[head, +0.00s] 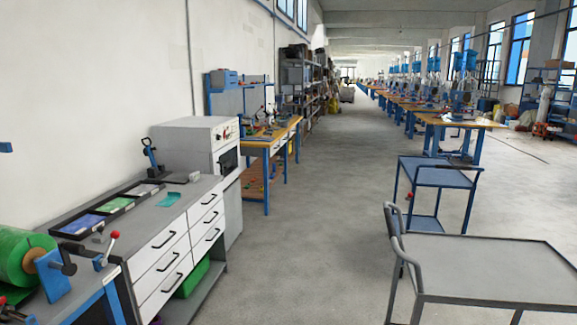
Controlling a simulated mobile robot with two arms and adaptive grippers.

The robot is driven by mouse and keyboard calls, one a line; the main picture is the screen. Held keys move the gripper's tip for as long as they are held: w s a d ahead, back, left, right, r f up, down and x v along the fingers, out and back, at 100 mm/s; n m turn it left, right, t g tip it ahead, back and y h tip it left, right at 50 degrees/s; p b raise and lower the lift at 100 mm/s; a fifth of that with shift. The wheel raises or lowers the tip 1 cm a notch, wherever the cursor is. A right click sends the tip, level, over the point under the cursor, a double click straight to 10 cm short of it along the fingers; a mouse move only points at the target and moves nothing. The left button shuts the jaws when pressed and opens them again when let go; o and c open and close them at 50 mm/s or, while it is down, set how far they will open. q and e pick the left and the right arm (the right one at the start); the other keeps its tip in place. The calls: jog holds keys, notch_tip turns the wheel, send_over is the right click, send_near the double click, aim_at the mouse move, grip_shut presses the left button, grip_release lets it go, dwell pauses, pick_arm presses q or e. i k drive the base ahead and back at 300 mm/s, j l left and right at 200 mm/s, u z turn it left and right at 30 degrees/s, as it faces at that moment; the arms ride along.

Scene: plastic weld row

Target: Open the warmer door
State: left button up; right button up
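A light grey and white cabinet-like unit (185,140), which looks like the warmer, stands against the left wall just beyond the drawer bench. Its narrow front faces the aisle and carries small red and dark controls near the top. Below them is a dark panel or opening (228,160), seen at a steep angle and small. I cannot tell for sure whether this is the door, or whether it is open or shut. Neither of my grippers is in view.
A grey bench with white drawers (172,262) and trays on top fills the near left, beside a green roll (20,258). A wooden-topped workbench (272,134) lies beyond the warmer. The middle aisle floor is clear.

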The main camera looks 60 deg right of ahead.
aim_at(215, 163)
jog(key=z, duration=1.55)
jog(key=i+z, duration=0.1)
jog(key=i+j, duration=0.1)
jog(key=i, duration=2.05)
jog(key=i+z, duration=0.25)
jog(key=i, duration=0.45)
jog(key=i+j+z, duration=0.25)
jog(key=i, duration=0.4)
jog(key=i+u, duration=0.35)
jog(key=i+l+u, duration=0.2)
jog(key=i+u, duration=0.2)
jog(key=i, duration=0.1)
